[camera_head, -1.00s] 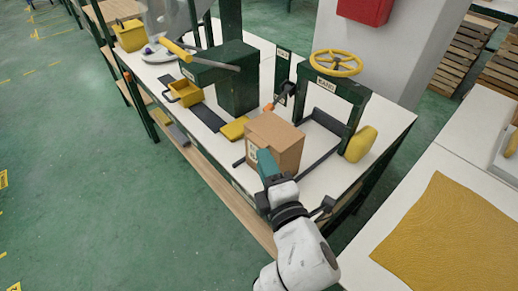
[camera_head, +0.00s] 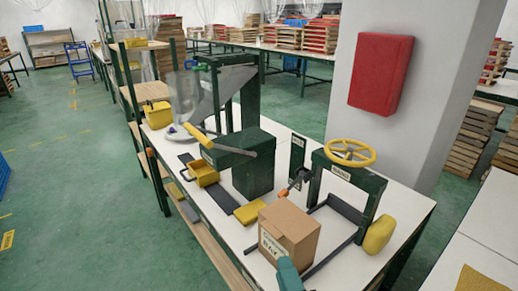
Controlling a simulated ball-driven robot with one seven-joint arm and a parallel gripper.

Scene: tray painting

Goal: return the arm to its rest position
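My arm's end shows only as a teal part of my gripper (camera_head: 289,275) at the bottom edge. It is in front of the lower part of a cardboard box (camera_head: 291,232) with a label on its front. The fingers cannot be made out, and I cannot tell whether the gripper touches the box. The rest of my arm is below the picture. The box stands upright on the white-topped workbench (camera_head: 229,238).
A dark green press (camera_head: 253,160) and a frame with a yellow handwheel (camera_head: 349,152) stand on the bench. A yellow pad (camera_head: 379,234) is right of the frame. A pillar with a red box (camera_head: 381,72) rises behind.

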